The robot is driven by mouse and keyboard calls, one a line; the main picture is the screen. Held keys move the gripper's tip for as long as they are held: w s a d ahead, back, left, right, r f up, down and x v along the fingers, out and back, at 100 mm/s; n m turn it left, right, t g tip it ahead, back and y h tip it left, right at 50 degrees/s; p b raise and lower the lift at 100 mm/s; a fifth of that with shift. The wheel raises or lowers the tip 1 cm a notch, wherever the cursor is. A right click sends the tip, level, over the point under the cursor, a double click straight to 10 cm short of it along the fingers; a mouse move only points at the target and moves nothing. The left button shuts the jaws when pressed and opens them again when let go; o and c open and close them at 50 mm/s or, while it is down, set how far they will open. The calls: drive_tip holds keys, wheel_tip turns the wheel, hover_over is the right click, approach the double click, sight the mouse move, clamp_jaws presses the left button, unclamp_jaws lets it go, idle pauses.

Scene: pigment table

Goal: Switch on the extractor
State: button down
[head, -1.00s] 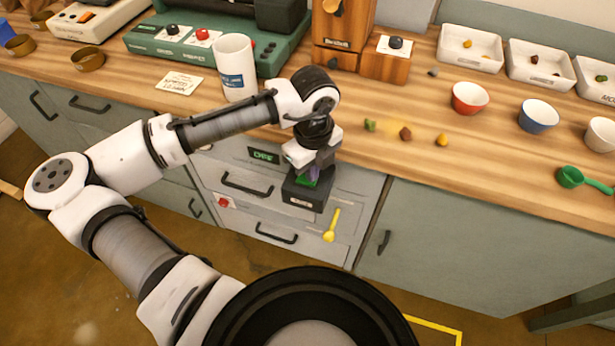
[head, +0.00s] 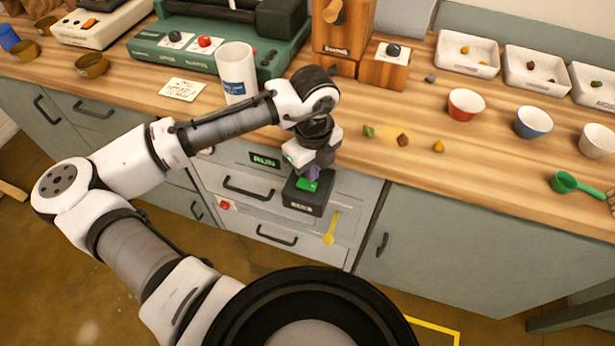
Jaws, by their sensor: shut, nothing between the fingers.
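A black box with a green button (head: 307,185) stands out from the front of the grey cabinet below the worktop. A small dark display (head: 265,161) on the cabinet front, left of my wrist, shows green letters that look like "RUN". A red button (head: 225,205) sits lower left on the cabinet front.
Drawer handles stick out on the left. On the worktop (head: 370,165) above are a white cylinder (head: 237,73), pigment lumps and several bowls.

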sight(312, 186)
wheel_tip(312, 186, up, 4)
drive_tip(key=p, duration=0.3)
drive_tip(key=shift+r, duration=0.1)
idle(0.5)
